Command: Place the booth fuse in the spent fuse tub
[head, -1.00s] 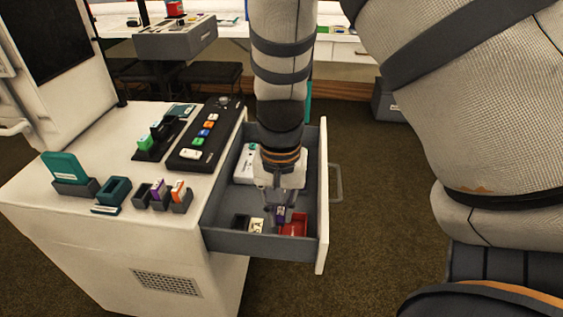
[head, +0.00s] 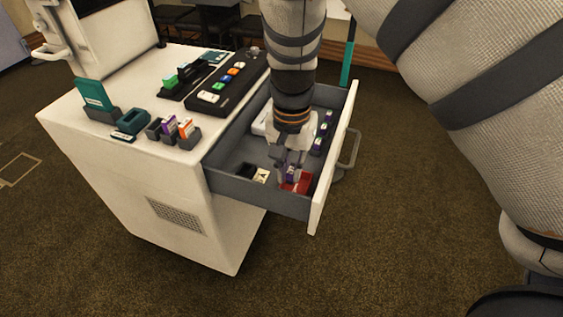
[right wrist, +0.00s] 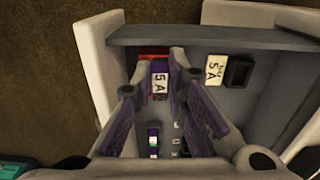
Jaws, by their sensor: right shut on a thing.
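My right gripper (head: 285,170) is inside the open drawer, pointing down. In the right wrist view its fingers (right wrist: 160,80) are shut on the booth fuse (right wrist: 160,83), a small purple block with a white "5 A" label. The fuse also shows in the head view (head: 291,173). The spent fuse tub (head: 302,184) is a red open box in the drawer's front corner. In the right wrist view only a red strip of the tub (right wrist: 153,57) shows behind the fuse. The fuse overlaps the tub in both views; I cannot tell its exact height. My left gripper is not in view.
A black socket (right wrist: 240,71) and a "5 A" label card (right wrist: 214,69) lie beside the tub. Several purple-topped fuses (head: 323,131) line the drawer's right side. The grey drawer walls (head: 255,196) stand close around my gripper. Fuse holders (head: 173,131) stand on the cabinet top.

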